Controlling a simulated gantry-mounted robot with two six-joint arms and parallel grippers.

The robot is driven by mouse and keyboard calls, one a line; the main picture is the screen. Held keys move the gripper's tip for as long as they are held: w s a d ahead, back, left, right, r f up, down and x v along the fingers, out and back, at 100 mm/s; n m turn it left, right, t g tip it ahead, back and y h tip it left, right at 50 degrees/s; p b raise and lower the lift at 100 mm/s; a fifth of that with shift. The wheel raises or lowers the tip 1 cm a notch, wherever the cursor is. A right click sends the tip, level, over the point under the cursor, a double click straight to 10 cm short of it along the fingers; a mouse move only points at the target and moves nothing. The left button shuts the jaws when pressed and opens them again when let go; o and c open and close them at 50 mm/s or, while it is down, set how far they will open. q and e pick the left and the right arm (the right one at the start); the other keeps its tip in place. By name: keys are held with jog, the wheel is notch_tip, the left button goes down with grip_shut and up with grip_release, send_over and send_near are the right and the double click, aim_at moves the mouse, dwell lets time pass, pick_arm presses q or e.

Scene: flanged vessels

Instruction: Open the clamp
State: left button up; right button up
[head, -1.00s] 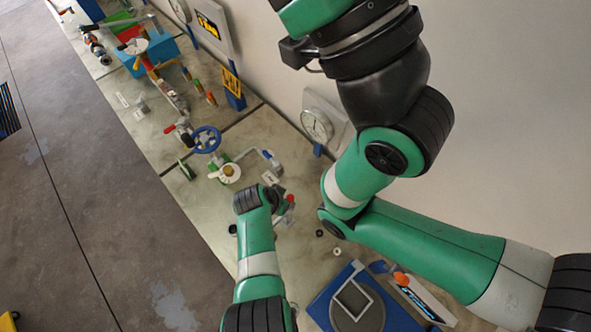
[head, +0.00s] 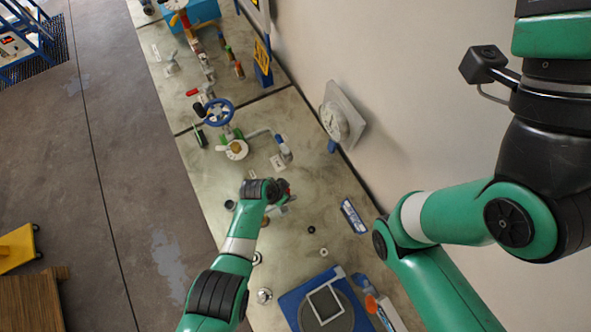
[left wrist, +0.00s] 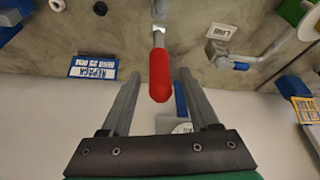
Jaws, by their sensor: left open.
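The clamp shows in the left wrist view as a red-gripped handle (left wrist: 159,78) on a metal lever that reaches up out of the picture. My left gripper (left wrist: 159,90) is open, with one finger on each side of the red grip. Gaps show between grip and fingers, and I cannot tell how they differ in depth. In the head view my left gripper (head: 284,190) is over the bench by the clamp, which is mostly hidden there. My right arm (head: 455,215) is at the right; its gripper is out of the picture.
The bench (head: 315,205) runs along a pale wall. A blue tray (head: 290,300) and small loose parts lie nearer. Open floor is at the left.

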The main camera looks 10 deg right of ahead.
pick_arm(q)
jog(key=shift+c, duration=0.2)
grip_shut()
dwell(1.2)
